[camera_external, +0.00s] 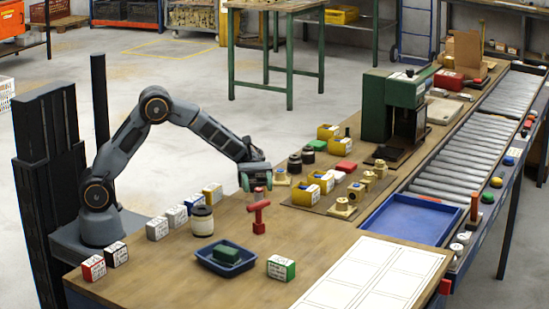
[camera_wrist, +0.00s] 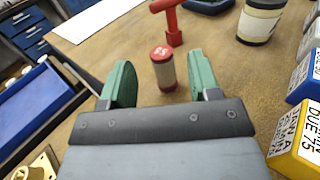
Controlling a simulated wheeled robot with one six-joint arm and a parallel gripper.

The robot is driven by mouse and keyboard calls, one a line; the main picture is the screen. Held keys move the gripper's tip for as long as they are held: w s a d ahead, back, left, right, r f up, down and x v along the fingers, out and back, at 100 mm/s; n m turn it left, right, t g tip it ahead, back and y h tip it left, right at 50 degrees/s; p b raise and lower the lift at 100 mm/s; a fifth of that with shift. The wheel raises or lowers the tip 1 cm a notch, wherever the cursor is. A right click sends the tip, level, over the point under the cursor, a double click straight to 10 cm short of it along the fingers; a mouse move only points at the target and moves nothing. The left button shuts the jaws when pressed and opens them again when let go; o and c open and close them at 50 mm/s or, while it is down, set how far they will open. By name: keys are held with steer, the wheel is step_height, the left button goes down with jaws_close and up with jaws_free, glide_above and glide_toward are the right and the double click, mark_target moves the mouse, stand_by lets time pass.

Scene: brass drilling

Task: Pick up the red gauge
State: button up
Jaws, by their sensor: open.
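The red gauge appears to be a small upright cylinder with a red, marked cap and a pale body (camera_wrist: 163,72). It stands on the wooden bench between and slightly beyond my finger pads in the wrist view. In the external view its reddish part (camera_external: 259,191) shows just under my gripper (camera_external: 257,177), partly hidden. My gripper (camera_wrist: 160,62) is open, with one green pad on each side of the gauge and visible gaps to it. A red T-handled tool (camera_external: 259,213) stands close by; it also shows beyond the gauge in the wrist view (camera_wrist: 170,22).
A jar with a dark lid (camera_external: 202,221) and several small labelled boxes (camera_external: 157,229) stand left of the gauge. A blue tray (camera_external: 226,266) with a green block lies in front. Yellow bins (camera_external: 320,181) and brass parts (camera_external: 343,207) stand to the right.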

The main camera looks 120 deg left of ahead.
mark_target(260, 193)
steer(key=shift+x, duration=2.75)
steer(key=shift+f, duration=0.15)
jaws_close()
